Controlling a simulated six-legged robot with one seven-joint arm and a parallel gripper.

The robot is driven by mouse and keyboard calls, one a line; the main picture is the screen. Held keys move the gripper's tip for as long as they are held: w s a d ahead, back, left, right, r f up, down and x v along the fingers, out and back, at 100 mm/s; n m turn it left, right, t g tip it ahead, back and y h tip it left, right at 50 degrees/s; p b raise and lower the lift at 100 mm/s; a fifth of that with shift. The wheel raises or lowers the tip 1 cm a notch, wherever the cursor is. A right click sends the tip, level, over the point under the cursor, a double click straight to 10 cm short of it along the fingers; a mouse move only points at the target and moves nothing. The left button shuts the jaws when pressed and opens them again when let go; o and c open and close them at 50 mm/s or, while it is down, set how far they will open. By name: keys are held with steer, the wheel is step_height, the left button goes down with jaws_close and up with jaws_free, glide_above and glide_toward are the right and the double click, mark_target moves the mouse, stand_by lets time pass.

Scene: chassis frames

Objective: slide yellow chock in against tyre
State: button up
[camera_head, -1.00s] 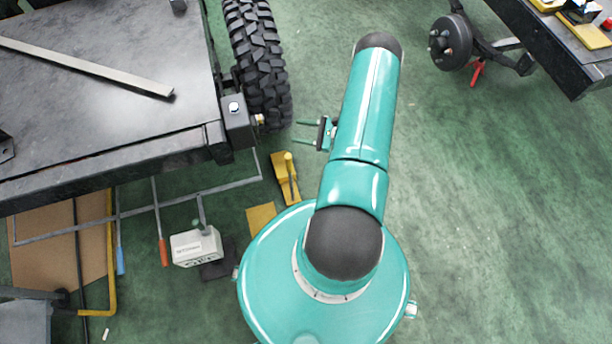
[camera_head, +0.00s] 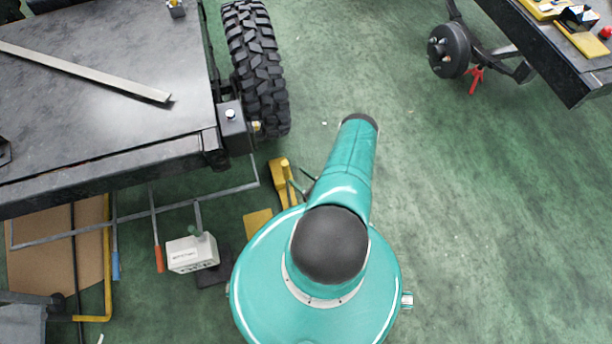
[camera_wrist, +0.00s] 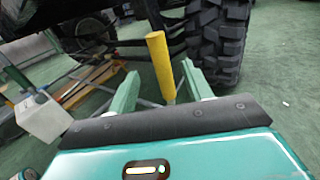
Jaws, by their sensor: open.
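The yellow chock (camera_head: 279,176) lies on the green floor just below the tyre (camera_head: 259,75), apart from it, with its upright post beside my arm. In the wrist view the chock's yellow post (camera_wrist: 161,62) stands between the two green fingers of my gripper (camera_wrist: 160,80). The fingers are open on either side of the post, and I cannot tell whether either touches it. The tyre (camera_wrist: 218,40) shows beyond the right finger. In the head view my gripper is mostly hidden by my arm. The chock's base is hidden in the wrist view.
A dark chassis frame (camera_head: 110,128) fills the upper left. A grey box (camera_head: 192,253), a yellow plate (camera_head: 257,222) and a metal rail (camera_head: 150,212) lie left of me. Another axle hub (camera_head: 449,50) is at upper right. The floor right of my arm is clear.

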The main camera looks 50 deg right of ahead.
steer(key=w, duration=0.9)
steer(key=shift+w, duration=0.35)
jaws_close()
steer(key=shift+w+d, duration=0.1)
steer(key=shift+d, duration=0.05)
